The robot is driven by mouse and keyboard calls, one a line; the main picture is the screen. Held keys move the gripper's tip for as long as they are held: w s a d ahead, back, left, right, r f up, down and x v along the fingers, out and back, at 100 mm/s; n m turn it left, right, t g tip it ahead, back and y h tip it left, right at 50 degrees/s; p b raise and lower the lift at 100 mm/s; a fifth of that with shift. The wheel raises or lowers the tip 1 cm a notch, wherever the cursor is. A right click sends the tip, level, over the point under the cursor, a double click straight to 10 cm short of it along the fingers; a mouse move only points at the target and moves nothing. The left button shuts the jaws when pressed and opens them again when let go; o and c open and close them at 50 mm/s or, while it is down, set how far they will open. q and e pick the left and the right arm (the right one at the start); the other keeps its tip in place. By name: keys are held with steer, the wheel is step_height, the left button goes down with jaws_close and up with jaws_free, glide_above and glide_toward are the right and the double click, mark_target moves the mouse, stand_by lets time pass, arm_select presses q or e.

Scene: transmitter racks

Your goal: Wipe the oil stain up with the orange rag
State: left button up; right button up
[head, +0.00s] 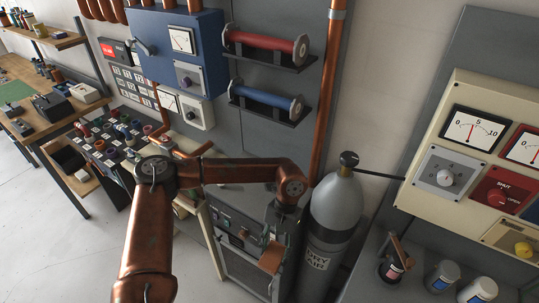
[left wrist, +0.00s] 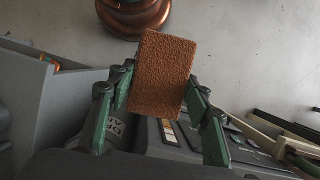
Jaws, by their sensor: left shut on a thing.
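The orange rag (left wrist: 163,70) is a rough, brownish-orange block-like piece in the left wrist view. It sits between the two green fingers of my left gripper (left wrist: 163,88), which is shut on it. In the head view the rag (head: 271,261) shows as a small orange patch below my left gripper (head: 277,246), in front of the grey cabinet and left of the gas cylinder. The gripper's fingers are small and dark there. I cannot make out the oil stain in either view. My right gripper is not in view.
A grey gas cylinder (head: 335,208) stands close to the right of my left gripper. A grey cabinet with knobs (head: 237,232) is behind it. Small jars (head: 480,290) stand at the lower right. A workbench (head: 68,111) is at the left. Pale floor (head: 55,235) is clear at lower left.

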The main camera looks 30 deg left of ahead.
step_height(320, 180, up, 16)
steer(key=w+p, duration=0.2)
steer(key=p, duration=1.2)
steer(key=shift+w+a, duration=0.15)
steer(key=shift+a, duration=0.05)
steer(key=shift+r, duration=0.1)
